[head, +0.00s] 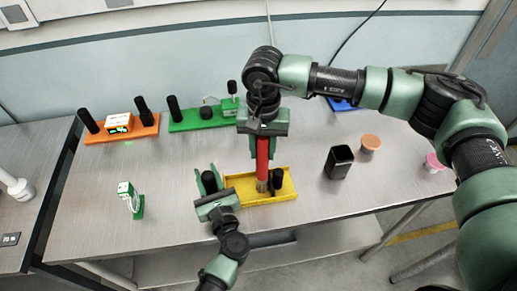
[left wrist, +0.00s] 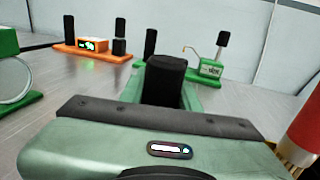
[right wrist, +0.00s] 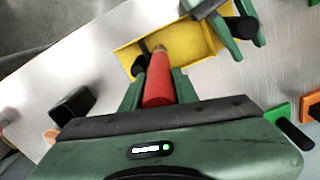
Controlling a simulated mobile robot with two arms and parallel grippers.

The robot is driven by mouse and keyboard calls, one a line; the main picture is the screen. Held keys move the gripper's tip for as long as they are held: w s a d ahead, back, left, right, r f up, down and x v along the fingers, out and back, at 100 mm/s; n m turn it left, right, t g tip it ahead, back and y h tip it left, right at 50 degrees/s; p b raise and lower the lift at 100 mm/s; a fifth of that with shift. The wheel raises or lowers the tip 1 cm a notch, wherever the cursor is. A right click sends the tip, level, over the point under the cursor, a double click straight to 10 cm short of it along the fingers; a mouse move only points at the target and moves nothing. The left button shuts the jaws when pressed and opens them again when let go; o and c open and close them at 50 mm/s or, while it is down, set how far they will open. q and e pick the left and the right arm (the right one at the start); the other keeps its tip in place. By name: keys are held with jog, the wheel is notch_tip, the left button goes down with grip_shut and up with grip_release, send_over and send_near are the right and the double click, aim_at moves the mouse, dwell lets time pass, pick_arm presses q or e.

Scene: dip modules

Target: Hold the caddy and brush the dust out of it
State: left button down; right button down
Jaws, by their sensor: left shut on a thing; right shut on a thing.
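The yellow caddy (head: 262,202) is a shallow tray on the table's front middle, with black posts at its ends. My left gripper (head: 209,188) is shut on the black post at the caddy's left end; the post (left wrist: 165,82) stands between its fingers in the left wrist view. My right gripper (head: 263,143) is shut on the red handle of the brush (head: 262,162). The brush is about upright, its tan tip down inside the caddy. The right wrist view also shows the brush (right wrist: 158,80) over the yellow floor (right wrist: 192,40). I cannot make out dust.
Behind stand an orange module (head: 140,132) and a green module (head: 190,124). A small green-white stand (head: 133,200) is at left. A black cup (head: 339,162), an orange-topped pot (head: 370,143) and a pink cup (head: 433,162) are at right. A blue item (head: 342,104) lies behind.

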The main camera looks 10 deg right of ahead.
jog(key=shift+r, duration=0.1)
jog(key=shift+r, duration=3.45)
pick_arm(q)
jog(key=c, duration=0.9)
grip_release()
jog(key=shift+c, duration=0.2)
pick_arm(e)
jog(key=shift+r+p, duration=2.65)
pick_arm(q)
notch_tip(320, 180, up, 8)
jog(key=shift+f, duration=0.2)
